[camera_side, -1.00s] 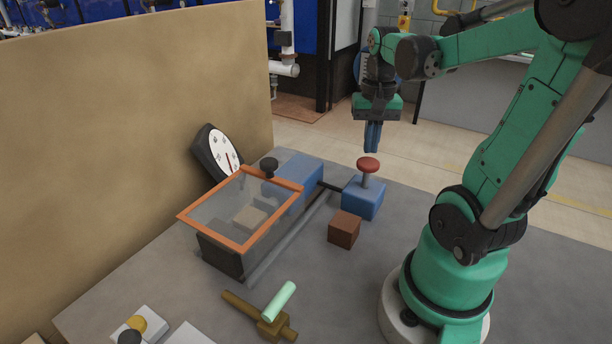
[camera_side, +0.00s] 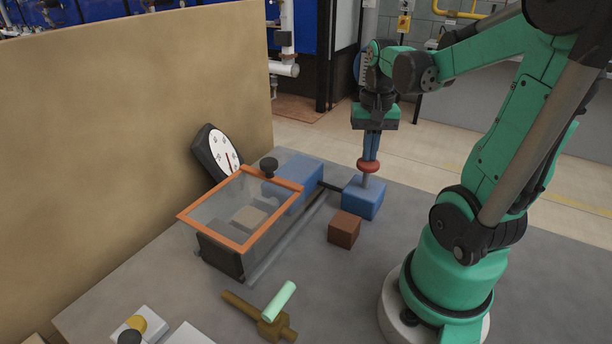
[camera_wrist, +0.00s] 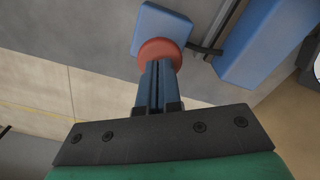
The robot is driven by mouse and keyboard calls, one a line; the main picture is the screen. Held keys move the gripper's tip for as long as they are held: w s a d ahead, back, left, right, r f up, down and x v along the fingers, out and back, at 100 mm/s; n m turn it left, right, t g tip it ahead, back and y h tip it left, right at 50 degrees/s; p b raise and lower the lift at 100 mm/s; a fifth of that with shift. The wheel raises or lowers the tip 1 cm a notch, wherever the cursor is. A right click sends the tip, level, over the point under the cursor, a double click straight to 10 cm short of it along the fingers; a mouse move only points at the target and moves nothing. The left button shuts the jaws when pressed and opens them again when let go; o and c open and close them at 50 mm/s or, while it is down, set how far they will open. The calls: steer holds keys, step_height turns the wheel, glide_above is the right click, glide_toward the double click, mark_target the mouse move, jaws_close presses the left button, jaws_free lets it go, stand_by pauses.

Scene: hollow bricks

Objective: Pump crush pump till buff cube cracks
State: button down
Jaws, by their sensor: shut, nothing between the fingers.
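My gripper (camera_side: 370,157) is shut, its blue fingers pointing down onto the red pump knob (camera_side: 368,167) on top of the blue pump block (camera_side: 362,198). In the wrist view the fingertips (camera_wrist: 157,66) overlap the red knob (camera_wrist: 160,50). The buff cube (camera_side: 249,216) sits inside the press chamber, seen through a clear lid with an orange frame (camera_side: 215,240). I cannot make out a crack in it. A dial gauge (camera_side: 222,152) with a red needle leans behind the chamber.
A brown cube (camera_side: 344,229) stands close in front of the pump block. A brown valve with a pale green lever (camera_side: 279,301) lies nearer the front. A blue block (camera_side: 297,180) adjoins the chamber. A tan panel (camera_side: 120,130) rises at the left.

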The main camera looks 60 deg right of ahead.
mark_target(368, 165)
steer(key=shift+f, duration=1.8)
steer(key=shift+r, duration=3.1)
step_height(368, 165, up, 5)
steer(key=shift+f, duration=2.95)
steer(key=shift+f, duration=0.15)
steer(key=shift+f, duration=2.5)
steer(key=shift+r, duration=3.1)
